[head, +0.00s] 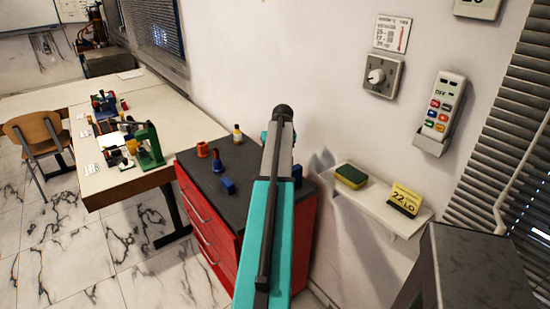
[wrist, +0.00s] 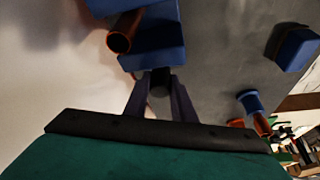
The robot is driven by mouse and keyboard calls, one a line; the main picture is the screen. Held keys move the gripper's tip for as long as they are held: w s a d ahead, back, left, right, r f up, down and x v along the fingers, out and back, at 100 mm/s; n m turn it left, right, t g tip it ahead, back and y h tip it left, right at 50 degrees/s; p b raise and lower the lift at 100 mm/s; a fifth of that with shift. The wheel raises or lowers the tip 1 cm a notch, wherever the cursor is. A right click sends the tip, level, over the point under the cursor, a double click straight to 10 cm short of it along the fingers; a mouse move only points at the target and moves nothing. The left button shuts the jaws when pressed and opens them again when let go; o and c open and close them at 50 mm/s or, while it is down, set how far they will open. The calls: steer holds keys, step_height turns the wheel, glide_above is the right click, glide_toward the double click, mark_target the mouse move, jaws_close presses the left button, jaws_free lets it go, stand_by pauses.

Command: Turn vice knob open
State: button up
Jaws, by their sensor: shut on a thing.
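A blue vice (wrist: 155,38) stands on the dark cabinet top in the wrist view, with an orange-brown tube (wrist: 122,36) at its left. In the head view only a small blue part of it (head: 297,172) shows beside my arm. The dark vice knob (wrist: 160,82) faces my gripper (wrist: 160,88). The two fingers lie on either side of the knob and are shut on it. The fingers hide part of the knob. In the head view my arm hides my gripper and the knob.
The red cabinet (head: 198,222) has a blue block (head: 229,186), a blue part (head: 217,161), an orange part (head: 202,149) and a small bottle (head: 237,133) on its top. A white wall shelf (head: 375,205) with a sponge (head: 351,176) stands close at the right.

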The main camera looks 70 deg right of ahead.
steer(key=shift+d+r+n+t+y, duration=0.1)
steer(key=shift+n+t+y, duration=0.2)
steer(key=shift+n, duration=0.9)
steer(key=o, duration=1.1)
steer(key=shift+c, duration=0.2)
steer(key=shift+r, duration=0.1)
steer(key=b+v, duration=0.3)
steer(key=v, duration=1)
steer(key=shift+r, duration=0.25)
steer(key=shift+s, duration=0.1)
